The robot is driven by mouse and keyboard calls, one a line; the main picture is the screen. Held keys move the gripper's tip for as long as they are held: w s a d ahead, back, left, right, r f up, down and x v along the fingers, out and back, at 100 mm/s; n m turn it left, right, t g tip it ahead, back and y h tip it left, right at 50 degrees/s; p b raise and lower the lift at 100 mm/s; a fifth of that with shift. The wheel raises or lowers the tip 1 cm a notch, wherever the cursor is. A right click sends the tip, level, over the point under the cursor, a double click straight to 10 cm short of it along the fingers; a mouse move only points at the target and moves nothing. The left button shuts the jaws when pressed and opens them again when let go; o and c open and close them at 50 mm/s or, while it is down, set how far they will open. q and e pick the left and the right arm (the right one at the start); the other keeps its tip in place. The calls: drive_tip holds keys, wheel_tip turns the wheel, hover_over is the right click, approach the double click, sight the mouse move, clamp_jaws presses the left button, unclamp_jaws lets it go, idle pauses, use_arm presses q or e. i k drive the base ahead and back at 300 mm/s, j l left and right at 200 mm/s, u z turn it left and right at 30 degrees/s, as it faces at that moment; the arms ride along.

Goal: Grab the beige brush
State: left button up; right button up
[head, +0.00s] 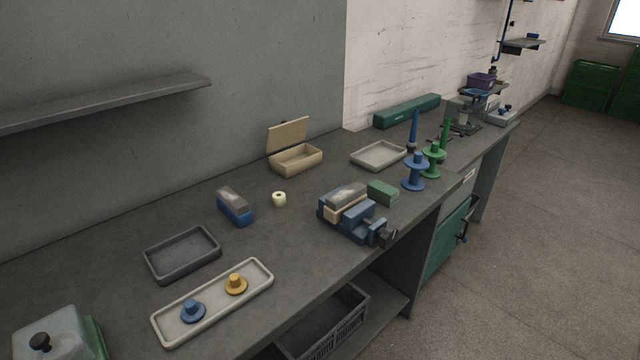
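What looks like the beige brush (355,210) is a beige block with a grey upper part. It is at the blue vise (364,232) near the front edge of the workbench, right of the middle of the head view. Blue vise parts show on both sides of it; I cannot tell whether it is clamped or just resting there. A similar blue brush (236,210) with a grey top lies further left on the bench. Neither of my grippers shows in the head view.
A green block (383,192) sits just right of the beige brush. Blue (415,184) and green spools (432,171) stand further right.

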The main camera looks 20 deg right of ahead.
sight(337, 202)
drive_tip(key=l+u, duration=0.15)
drive_tip(key=u, duration=0.2)
drive_tip(key=l+u, duration=0.15)
drive_tip(key=u, duration=0.2)
drive_tip(key=l+u, duration=0.2)
drive_tip(key=l, duration=0.2)
drive_tip(key=k+l+u, duration=0.2)
drive_tip(key=l, duration=0.2)
drive_tip(key=k+l+u, duration=0.1)
drive_tip(key=l, duration=0.35)
drive_tip(key=k+l, duration=0.1)
drive_tip(key=l, duration=0.35)
drive_tip(key=i+u, duration=0.05)
